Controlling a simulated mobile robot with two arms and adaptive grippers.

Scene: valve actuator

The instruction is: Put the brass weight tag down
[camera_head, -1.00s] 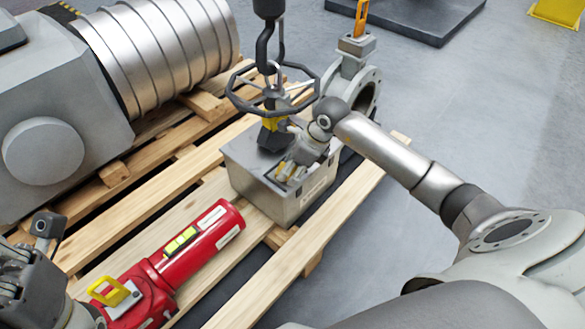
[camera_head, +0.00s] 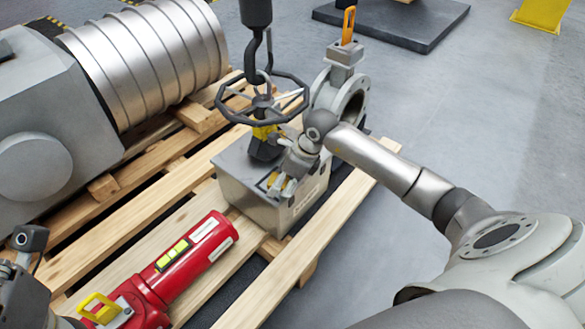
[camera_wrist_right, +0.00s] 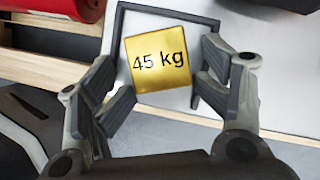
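The brass weight tag (camera_wrist_right: 157,62) is a square gold plate marked "45 kg". In the right wrist view it lies slightly turned within a dark square outline on the grey box (camera_wrist_right: 165,125). My right gripper (camera_wrist_right: 165,98) is open, with a finger on each side of the tag and visible gaps beside it.
A black handwheel (camera_head: 262,97) and a crane hook (camera_head: 254,60) stand just behind my right gripper. A red tool (camera_head: 180,268) with a yellow handle lies on the wooden pallet (camera_head: 265,290). A large grey-silver actuator (camera_head: 150,60) fills the left.

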